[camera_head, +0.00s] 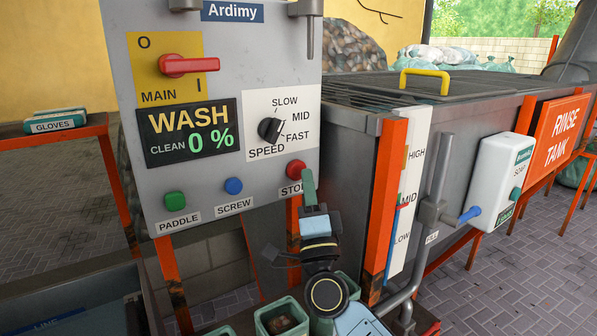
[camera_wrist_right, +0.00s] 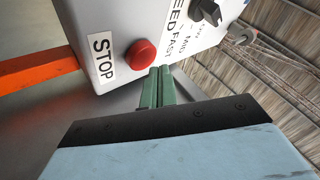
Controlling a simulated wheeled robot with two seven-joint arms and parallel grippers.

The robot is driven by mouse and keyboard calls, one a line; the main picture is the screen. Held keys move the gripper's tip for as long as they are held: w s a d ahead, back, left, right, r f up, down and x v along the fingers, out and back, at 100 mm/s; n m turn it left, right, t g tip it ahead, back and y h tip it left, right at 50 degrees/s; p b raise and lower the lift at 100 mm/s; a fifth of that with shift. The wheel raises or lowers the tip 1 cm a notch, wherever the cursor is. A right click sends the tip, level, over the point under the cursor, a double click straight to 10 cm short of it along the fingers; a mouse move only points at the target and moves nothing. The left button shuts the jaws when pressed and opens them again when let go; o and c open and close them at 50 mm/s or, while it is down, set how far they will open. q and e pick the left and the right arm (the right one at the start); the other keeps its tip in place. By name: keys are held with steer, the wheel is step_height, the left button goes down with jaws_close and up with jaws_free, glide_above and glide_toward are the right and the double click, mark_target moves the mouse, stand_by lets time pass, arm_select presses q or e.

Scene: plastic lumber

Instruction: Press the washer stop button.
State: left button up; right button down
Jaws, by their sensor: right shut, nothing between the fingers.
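The red stop button (camera_head: 296,169) sits at the lower right of the grey control panel (camera_head: 240,185), above a STOP label that my gripper partly covers. In the right wrist view the red button (camera_wrist_right: 140,55) is beside the STOP label (camera_wrist_right: 102,57). My right gripper (camera_head: 309,183) is shut and empty, its green fingers just right of the button in the head view. In the wrist view the fingertips (camera_wrist_right: 160,72) are close beside the button; I cannot tell whether they touch the panel. The button's face is uncovered. My left gripper is not in view.
The panel also has a green PADDLE button (camera_head: 174,201), a blue SCREW button (camera_head: 233,186), a black speed knob (camera_head: 270,130) and a red main switch (camera_head: 188,65). The display (camera_head: 190,130) reads CLEAN 0 %. An orange post (camera_head: 384,205) and the tank stand right of my gripper.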

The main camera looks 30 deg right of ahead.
steer(key=shift+w+h, duration=0.15)
steer(key=shift+h, duration=0.15)
steer(key=shift+w, duration=0.25)
steer(key=shift+w, duration=0.5)
stand_by(0.5)
steer(key=shift+s, duration=0.15)
steer(key=shift+s+p, duration=0.5)
steer(key=shift+s, duration=0.25)
steer(key=shift+s, duration=0.1)
